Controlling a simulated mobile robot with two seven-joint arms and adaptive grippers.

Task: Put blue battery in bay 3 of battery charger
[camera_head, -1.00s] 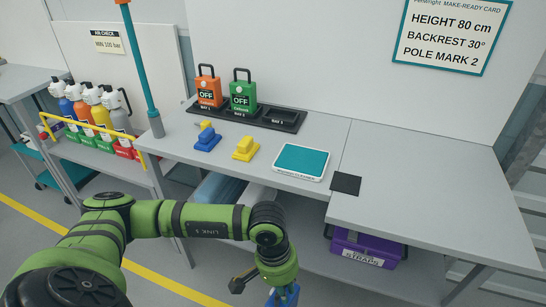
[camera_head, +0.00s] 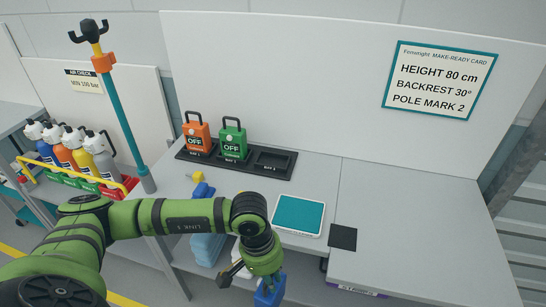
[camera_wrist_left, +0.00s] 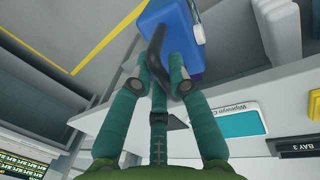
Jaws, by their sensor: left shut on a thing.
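The blue battery (camera_head: 270,293) hangs from my left gripper (camera_head: 258,277), low in front of the bench edge. In the left wrist view, the blue battery (camera_wrist_left: 172,18) has a black loop handle, and the fingers of my left gripper (camera_wrist_left: 160,84) are shut on that handle. The black battery charger (camera_head: 235,164) stands at the back of the bench. An orange battery (camera_head: 196,135) stands in bay 1 and a green battery (camera_head: 232,140) in bay 2. Bay 3 (camera_head: 272,161), at the right end, is empty. My right gripper is not in view.
A white-framed teal pad (camera_head: 298,214) and a black square (camera_head: 343,237) lie on the bench. A blue block (camera_head: 203,190) is partly behind my arm. A teal pole (camera_head: 128,130) stands left of the charger. Coloured bottles (camera_head: 65,152) stand farther left. The right bench is clear.

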